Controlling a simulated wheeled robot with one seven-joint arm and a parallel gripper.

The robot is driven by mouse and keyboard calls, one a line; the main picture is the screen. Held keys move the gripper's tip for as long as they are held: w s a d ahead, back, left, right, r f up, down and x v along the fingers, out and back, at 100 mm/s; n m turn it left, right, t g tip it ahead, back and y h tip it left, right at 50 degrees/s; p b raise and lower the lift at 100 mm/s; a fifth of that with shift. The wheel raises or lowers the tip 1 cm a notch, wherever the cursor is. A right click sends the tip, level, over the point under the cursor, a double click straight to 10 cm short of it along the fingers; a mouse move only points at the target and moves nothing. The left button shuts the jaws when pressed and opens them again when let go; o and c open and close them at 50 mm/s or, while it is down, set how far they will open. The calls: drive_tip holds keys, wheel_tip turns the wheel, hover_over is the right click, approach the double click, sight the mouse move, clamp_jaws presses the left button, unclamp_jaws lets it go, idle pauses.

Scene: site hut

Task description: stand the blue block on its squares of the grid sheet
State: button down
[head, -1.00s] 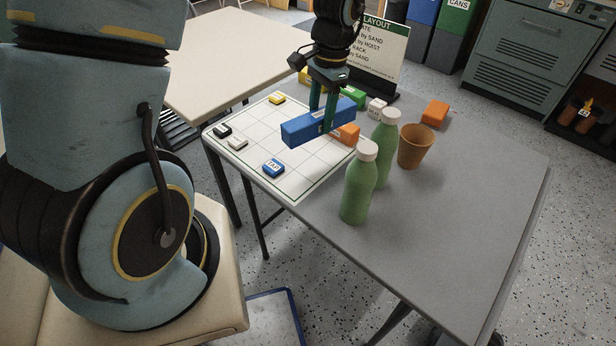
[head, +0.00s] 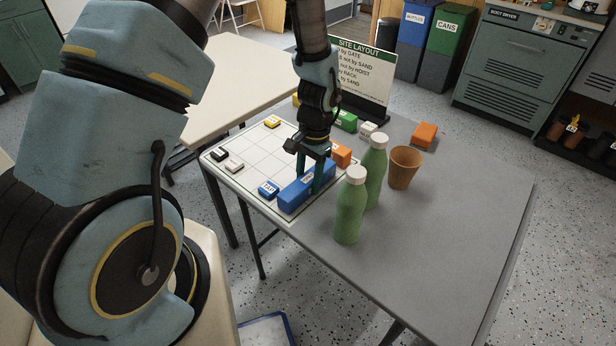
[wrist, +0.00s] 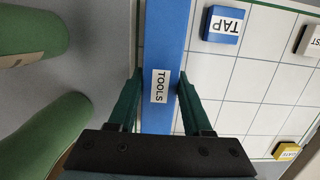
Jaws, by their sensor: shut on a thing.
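The long blue block (head: 294,196), labelled TOOLS, is between the fingers of my gripper (head: 318,178), which is shut on it. It lies lengthwise along the right edge of the white grid sheet (head: 250,155), low at the sheet, beside the small blue TAP block (head: 268,190). I cannot tell whether it touches the sheet. In the wrist view the blue block (wrist: 166,40) runs up the middle between my green fingers, parallel to the grid lines, with the TAP block (wrist: 224,24) to its right.
Two green bottles (head: 349,205) (head: 374,170) stand close to the right of the block, with a brown cup (head: 404,167) beyond. A SITE LAYOUT sign (head: 362,70), a green block (head: 345,121) and orange blocks (head: 424,135) are further back. The table's right side is clear.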

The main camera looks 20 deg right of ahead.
drive_tip(key=shift+f, duration=0.2)
drive_tip(key=shift+c, duration=1.6)
unclamp_jaws()
wheel_tip(320, 180, up, 12)
drive_tip(key=d+b, duration=0.2)
drive_tip(key=b, duration=0.1)
drive_tip(key=a+r+n, duration=0.2)
drive_tip(key=a+n, duration=0.1)
drive_tip(key=a, duration=0.6)
drive_tip(key=w+a+r+n+t+h, duration=0.1)
drive_tip(key=a+n, duration=0.3)
drive_tip(key=a, duration=0.5)
drive_tip(key=a+r+n+t, duration=0.1)
drive_tip(key=a+r+n, duration=0.3)
drive_tip(key=a, duration=0.5)
drive_tip(key=shift+w+a+h, duration=0.15)
drive_tip(key=shift+a+h, duration=0.05)
drive_tip(key=shift+h, duration=0.2)
